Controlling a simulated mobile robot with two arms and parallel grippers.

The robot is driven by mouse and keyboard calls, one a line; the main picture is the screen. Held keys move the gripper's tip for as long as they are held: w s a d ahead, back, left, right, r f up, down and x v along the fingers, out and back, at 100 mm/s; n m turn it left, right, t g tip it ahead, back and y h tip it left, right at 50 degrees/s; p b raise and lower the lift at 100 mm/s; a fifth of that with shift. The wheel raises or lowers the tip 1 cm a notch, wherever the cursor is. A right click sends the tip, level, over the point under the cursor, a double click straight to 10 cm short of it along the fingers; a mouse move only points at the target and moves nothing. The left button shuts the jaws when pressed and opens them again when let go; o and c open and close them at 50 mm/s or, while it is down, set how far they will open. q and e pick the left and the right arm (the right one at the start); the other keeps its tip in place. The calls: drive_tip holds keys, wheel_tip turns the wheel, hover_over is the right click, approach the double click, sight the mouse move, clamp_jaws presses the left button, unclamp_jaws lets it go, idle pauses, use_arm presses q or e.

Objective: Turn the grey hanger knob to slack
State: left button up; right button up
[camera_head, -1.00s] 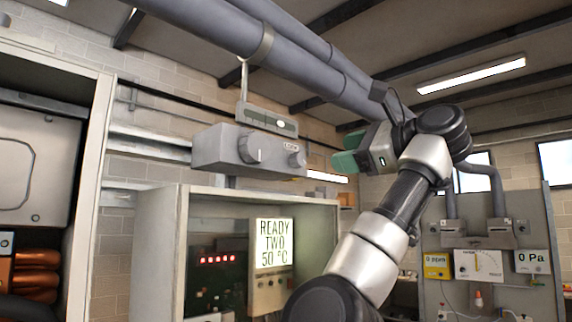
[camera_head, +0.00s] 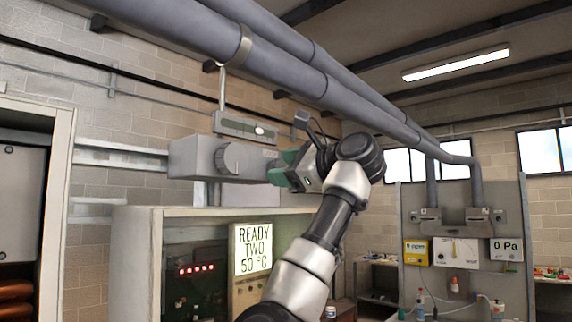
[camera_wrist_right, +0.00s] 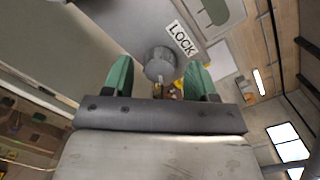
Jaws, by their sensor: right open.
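A grey box (camera_head: 195,158) hangs under the pipes. It carries a large round grey knob (camera_head: 231,157) on its front. In the right wrist view a smaller grey knob (camera_wrist_right: 160,66) sits beside a LOCK label (camera_wrist_right: 181,38). I cannot tell for certain which knob is the hanger knob. My right gripper (camera_head: 278,171), with green fingers, is at the box's right end and hides the smaller knob in the head view. In the wrist view the gripper (camera_wrist_right: 158,70) is open, with the smaller knob between its fingers in the picture; contact is not visible. My left gripper is out of view.
A grey pipe (camera_head: 340,85) runs above the box, with a hanger rod (camera_head: 222,88) and a grey plate (camera_head: 245,127) below it. A cabinet with a READY display (camera_head: 253,249) stands underneath. A panel with gauges (camera_head: 457,251) stands at the right.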

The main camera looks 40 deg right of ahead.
drive_tip(key=shift+c, duration=1.2)
drive_tip(key=shift+w, duration=0.1)
drive_tip(key=c, duration=0.7)
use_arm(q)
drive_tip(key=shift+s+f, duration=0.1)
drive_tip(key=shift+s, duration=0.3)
